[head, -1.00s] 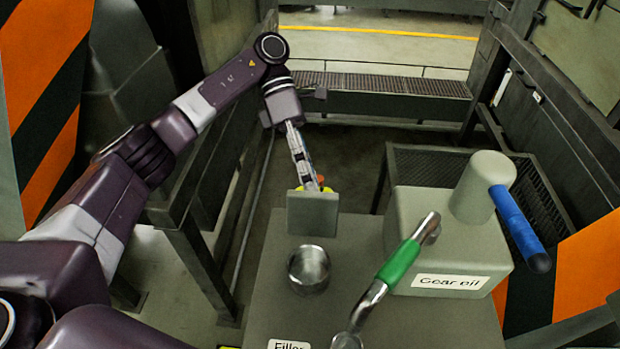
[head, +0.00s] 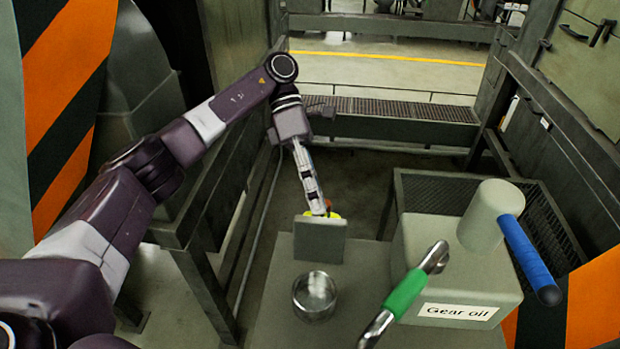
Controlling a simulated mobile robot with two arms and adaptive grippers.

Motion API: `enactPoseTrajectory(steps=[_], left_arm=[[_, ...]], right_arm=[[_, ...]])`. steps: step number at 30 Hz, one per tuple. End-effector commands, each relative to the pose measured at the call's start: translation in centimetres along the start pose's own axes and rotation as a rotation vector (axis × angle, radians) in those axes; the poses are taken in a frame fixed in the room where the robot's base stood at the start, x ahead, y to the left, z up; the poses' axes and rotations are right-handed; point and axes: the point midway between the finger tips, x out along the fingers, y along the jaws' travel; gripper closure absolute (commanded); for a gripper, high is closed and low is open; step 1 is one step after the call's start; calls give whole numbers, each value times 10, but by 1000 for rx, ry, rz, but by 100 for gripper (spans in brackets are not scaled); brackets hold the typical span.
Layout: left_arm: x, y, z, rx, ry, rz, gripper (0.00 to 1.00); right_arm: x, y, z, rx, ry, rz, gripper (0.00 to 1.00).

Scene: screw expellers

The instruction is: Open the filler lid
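The filler lid (head: 320,241) is a flat grey square plate standing tilted up behind the round metal filler opening (head: 314,296). The opening is uncovered and shows a shiny ring. My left gripper (head: 327,212) is at the top edge of the lid, on its far side. Its fingertips are mostly hidden behind the plate, with a bit of yellow and orange showing, so I cannot tell whether it is open or shut. My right gripper is not in view.
A grey gear oil box (head: 457,270) with a blue-handled cylinder stands at the right. A green-handled metal lever (head: 405,293) rises beside the opening. Dark rails and a mesh basket (head: 545,215) surround the grey top. Orange-black striped panels flank both sides.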

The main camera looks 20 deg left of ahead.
Motion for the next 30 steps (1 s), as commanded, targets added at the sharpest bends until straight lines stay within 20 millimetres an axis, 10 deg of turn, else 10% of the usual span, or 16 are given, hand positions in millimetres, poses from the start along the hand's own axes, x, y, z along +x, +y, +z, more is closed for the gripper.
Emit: enactPoseTrajectory(steps=[30], left_arm=[[-63, -1, -1, -1, -3, 4, 73]], right_arm=[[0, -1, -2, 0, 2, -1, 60]])
